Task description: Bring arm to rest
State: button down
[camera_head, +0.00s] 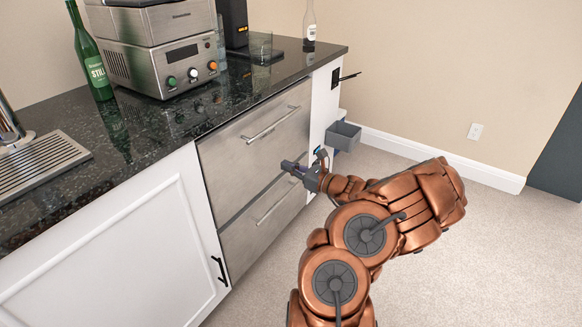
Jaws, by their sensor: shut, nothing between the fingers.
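My gripper (291,167) is at the middle of the picture, at the end of my copper-coloured arm. Its fingers are shut with nothing between them and point left toward the steel drawer fronts. It shows in front of the seam between the upper drawer (262,133) and the lower drawer (262,222). Both drawers look closed. I cannot tell whether the fingertips touch the steel. My arm reaches in from the lower right, bent at its joints.
A black stone counter (160,150) holds a green bottle (90,55), a steel appliance (165,50), a glass (261,48) and a clear bottle (309,25). A white cabinet door (120,245) is at left. A grey bin (343,136) hangs at the counter's end. Carpet (500,260) at right is clear.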

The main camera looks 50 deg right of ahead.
jog(key=shift+s, duration=0.35)
